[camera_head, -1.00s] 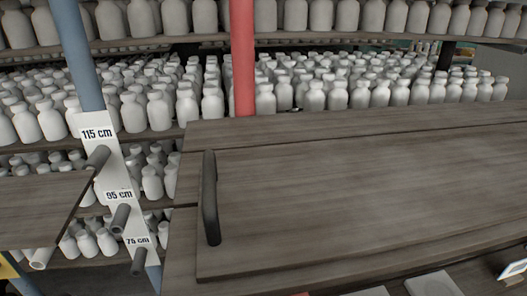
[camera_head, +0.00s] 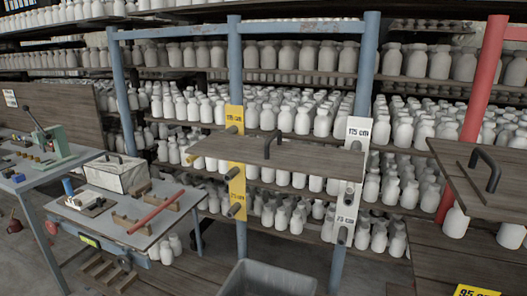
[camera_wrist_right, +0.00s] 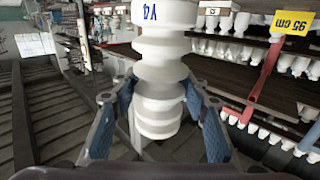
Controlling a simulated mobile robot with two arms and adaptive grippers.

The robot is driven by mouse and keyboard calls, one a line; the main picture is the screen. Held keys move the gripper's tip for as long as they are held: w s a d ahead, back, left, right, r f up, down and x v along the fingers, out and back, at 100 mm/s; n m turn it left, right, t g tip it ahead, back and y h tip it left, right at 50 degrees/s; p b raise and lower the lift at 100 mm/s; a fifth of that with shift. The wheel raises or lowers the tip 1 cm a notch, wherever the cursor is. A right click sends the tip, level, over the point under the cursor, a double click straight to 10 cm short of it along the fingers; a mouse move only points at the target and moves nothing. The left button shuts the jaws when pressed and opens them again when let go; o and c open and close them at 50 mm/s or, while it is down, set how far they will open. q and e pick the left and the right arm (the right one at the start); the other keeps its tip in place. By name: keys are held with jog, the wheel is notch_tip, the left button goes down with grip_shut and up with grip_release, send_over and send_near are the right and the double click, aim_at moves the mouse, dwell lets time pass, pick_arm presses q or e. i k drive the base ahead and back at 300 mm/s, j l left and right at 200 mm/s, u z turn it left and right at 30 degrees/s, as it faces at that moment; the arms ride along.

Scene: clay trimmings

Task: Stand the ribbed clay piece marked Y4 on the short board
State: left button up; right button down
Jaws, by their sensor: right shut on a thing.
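The white ribbed clay piece marked Y4 (camera_wrist_right: 160,72) shows in the right wrist view, with blue Y4 lettering near the picture's top edge. My right gripper (camera_wrist_right: 158,108) is shut on its ribbed part, one blue-padded finger on each side. The piece's far end is cut off by the picture edge. In the head view, a wooden board (camera_head: 310,158) with a dark handle, wholly in view, lies across pegs between a yellow and a white height strip. It looks like the short board, and its top is bare apart from the handle. Neither gripper shows in the head view.
Another handled board (camera_head: 503,203) runs out of the head view at right, by a red post (camera_head: 484,75). A grey bin (camera_head: 268,280) stands below the middle board. A workbench (camera_head: 130,215) with tools is at left. Shelves of white bottles fill the back.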

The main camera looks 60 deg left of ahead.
aim_at(318, 158)
jog(key=k+u, duration=0.1)
jog(key=u, duration=0.35)
jog(key=k+u, duration=0.1)
jog(key=u, duration=0.35)
jog(key=k+u, duration=0.1)
jog(key=u, duration=0.35)
jog(key=j, duration=0.1)
